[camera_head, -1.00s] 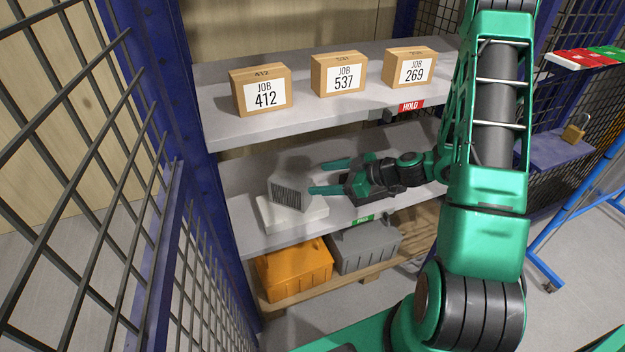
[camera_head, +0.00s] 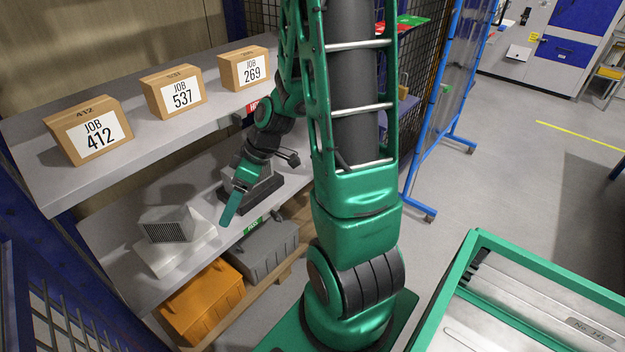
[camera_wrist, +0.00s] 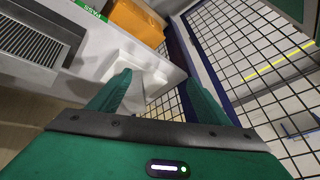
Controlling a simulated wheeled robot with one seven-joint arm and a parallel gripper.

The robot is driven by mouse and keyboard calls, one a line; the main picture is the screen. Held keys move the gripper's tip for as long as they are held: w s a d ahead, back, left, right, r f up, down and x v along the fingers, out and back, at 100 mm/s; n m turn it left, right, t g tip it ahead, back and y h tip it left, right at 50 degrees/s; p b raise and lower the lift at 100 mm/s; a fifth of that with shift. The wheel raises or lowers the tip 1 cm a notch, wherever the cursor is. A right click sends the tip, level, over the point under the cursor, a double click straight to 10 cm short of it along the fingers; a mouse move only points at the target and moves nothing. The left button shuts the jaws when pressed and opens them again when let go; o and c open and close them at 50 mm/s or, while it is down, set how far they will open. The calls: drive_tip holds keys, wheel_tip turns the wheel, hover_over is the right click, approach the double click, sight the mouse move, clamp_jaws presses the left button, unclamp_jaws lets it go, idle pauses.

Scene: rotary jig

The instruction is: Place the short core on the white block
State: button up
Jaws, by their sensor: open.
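A grey finned core (camera_head: 167,225) rests on the white block (camera_head: 188,254) at the left front of the lower shelf; I cannot tell its length class. A pale block shape also shows beyond my fingers in the wrist view (camera_wrist: 128,62). My gripper (camera_head: 231,205) is open, to the right of the core and apart from it, with one green finger clearly visible. Its two fingers frame empty space in the wrist view (camera_wrist: 160,82).
Cartons 412 (camera_head: 88,130), 537 (camera_head: 173,92) and 269 (camera_head: 244,68) stand on the upper shelf above. Orange (camera_head: 203,303) and grey (camera_head: 265,250) bins sit below. Mesh panels (camera_head: 55,310) flank the left. Open floor (camera_head: 510,150) lies to the right.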

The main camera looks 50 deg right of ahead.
drive_tip(key=s+d+r+m+g+h, duration=0.1)
drive_tip(key=s+d+r+m, duration=0.3)
drive_tip(key=s, duration=0.6)
drive_tip(key=s+d+r+m+g+h, duration=0.2)
drive_tip(key=s+d+r+m+h, duration=0.1)
drive_tip(key=s+r+m, duration=0.6)
drive_tip(key=shift+s+d+h, duration=0.35)
drive_tip(key=shift+d+h, duration=0.05)
drive_tip(key=shift+d, duration=0.15)
drive_tip(key=shift+w+f, duration=0.3)
drive_tip(key=shift+w, duration=0.3)
